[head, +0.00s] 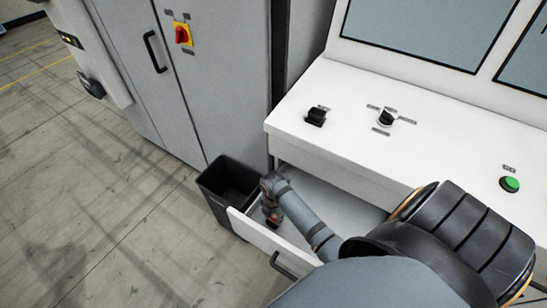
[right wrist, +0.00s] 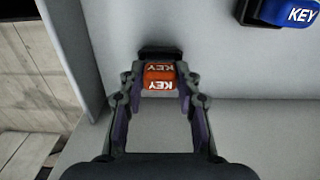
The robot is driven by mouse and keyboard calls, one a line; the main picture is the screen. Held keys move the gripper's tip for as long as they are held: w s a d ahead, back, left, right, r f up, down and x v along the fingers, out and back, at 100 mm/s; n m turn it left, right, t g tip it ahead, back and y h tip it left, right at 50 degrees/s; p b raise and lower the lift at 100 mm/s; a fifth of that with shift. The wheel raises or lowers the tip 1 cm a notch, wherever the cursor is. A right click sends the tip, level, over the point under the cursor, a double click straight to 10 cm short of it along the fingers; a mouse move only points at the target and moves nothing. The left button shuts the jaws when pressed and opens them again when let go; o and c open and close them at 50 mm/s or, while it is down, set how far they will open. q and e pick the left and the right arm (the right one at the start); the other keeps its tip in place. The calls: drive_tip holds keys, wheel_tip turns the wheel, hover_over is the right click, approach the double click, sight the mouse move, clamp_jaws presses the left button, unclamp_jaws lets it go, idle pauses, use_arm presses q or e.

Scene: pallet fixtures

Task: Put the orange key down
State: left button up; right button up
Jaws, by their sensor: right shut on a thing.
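The orange key (right wrist: 158,78) shows in the right wrist view between the fingers of my right gripper (right wrist: 160,84), which is shut on it. Its orange head carries white "KEY" lettering, and a black part sticks out beyond it. In the head view my right gripper (head: 271,213) is small and points down inside the open drawer (head: 258,233), near its front left corner. I cannot tell whether the key touches the drawer floor. A blue key (right wrist: 290,12) lies in the upper right of the right wrist view, apart from the gripper. My left gripper is out of view.
A black bin (head: 213,190) stands on the floor left of the drawer. The white console (head: 345,95) with black knobs and a green button (head: 509,184) is above the drawer. A grey cabinet (head: 215,75) with a red switch stands behind. Bare drawer floor surrounds the gripper.

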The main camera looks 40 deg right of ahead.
sight(274, 216)
drive_tip(key=o, duration=1.1)
drive_tip(key=shift+f, duration=0.1)
wheel_tip(274, 216, up, 12)
